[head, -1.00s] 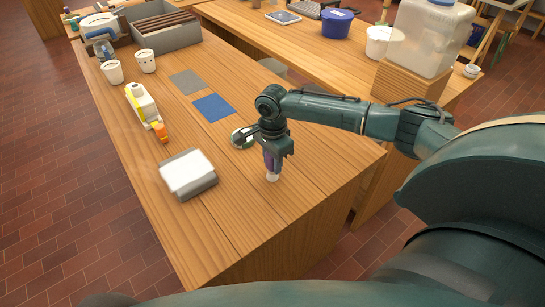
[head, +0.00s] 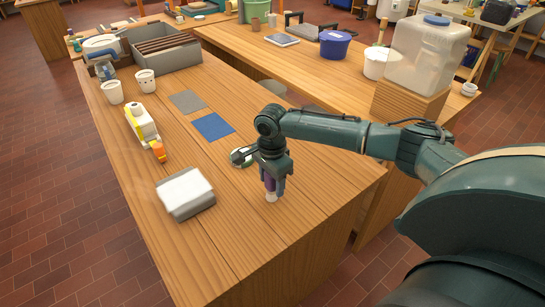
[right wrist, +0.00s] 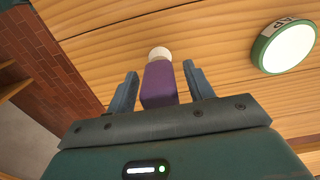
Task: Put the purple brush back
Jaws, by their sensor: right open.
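The purple brush (head: 269,184), with a white end (head: 271,197), is at the near right part of the wooden table, under my right gripper (head: 273,185). In the right wrist view the brush (right wrist: 159,85) lies between the two fingers of my right gripper (right wrist: 160,88). The fingers are open, with a narrow gap on each side of the brush. The white end points away from the gripper; I cannot tell whether it touches the table. My left gripper is not in view.
A round green-rimmed disc (right wrist: 289,45) lies close to the right gripper. A blue mat (head: 212,126), a grey mat (head: 187,102), a grey block with a white top (head: 186,193), a yellow-and-white bottle (head: 143,122) and two white cups (head: 112,91) stand farther left.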

